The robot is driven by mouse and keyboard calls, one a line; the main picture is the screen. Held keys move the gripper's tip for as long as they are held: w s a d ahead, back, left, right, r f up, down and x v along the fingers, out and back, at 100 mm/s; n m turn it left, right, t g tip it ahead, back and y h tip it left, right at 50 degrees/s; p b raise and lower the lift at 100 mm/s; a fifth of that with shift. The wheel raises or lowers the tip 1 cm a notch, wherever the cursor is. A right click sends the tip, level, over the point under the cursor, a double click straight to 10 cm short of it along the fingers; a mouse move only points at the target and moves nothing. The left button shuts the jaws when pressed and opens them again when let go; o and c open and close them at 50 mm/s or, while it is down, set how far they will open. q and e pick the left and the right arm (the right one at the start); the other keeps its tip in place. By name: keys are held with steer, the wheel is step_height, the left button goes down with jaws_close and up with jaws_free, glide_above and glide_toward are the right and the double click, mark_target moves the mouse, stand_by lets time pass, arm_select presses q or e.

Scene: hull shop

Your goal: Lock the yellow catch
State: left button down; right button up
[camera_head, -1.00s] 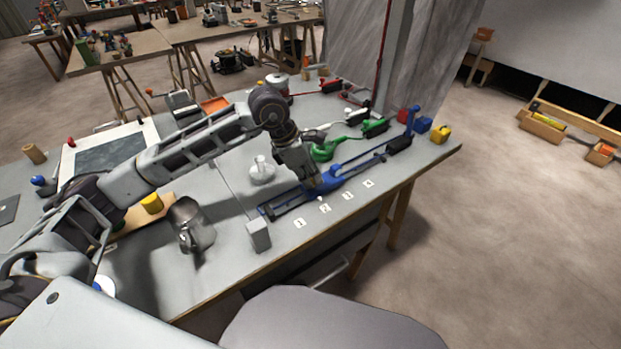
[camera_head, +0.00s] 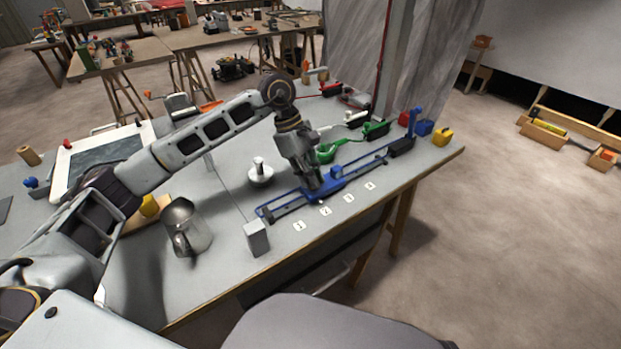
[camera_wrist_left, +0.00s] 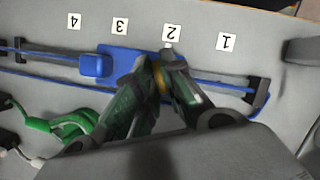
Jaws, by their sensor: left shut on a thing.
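A long blue rail fixture (camera_head: 280,207) lies along the front edge of the grey table, with a wide blue plate and a raised blue block (camera_head: 336,172) on it. My left gripper (camera_head: 315,190) reaches down onto the plate. In the left wrist view its fingers (camera_wrist_left: 162,68) are shut on a small yellow piece (camera_wrist_left: 159,77), which I take to be the yellow catch. The fingers hide most of it, so I cannot tell its position. The raised block (camera_wrist_left: 95,66) is beside the fingers, toward label 4. My right gripper is in neither view.
Number labels 1 to 4 lie along the rail's front side. A green tool (camera_head: 326,153) lies behind the rail. A grey block (camera_head: 256,238), a metal jug (camera_head: 186,228) and a white-topped knob (camera_head: 260,172) stand left of it.

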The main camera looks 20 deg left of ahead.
arm_select(q)
steer(key=m+g+b, duration=0.1)
steer(key=m, duration=0.2)
steer(key=shift+w+m+y, duration=0.15)
steer(key=shift+m+y, duration=0.15)
steer(key=shift+m+g+b, duration=0.3)
steer(key=shift+m+g, duration=0.1)
steer(key=shift+m, duration=0.3)
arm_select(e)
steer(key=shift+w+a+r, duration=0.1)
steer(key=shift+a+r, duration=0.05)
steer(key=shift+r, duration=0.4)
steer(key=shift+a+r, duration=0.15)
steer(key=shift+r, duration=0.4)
arm_select(q)
steer(key=c, duration=1.5)
jaws_free()
steer(key=shift+a+r, duration=0.1)
steer(key=shift+r, duration=0.2)
steer(key=v, duration=1.1)
steer(key=shift+w+r, duration=0.1)
steer(key=shift+r, duration=0.1)
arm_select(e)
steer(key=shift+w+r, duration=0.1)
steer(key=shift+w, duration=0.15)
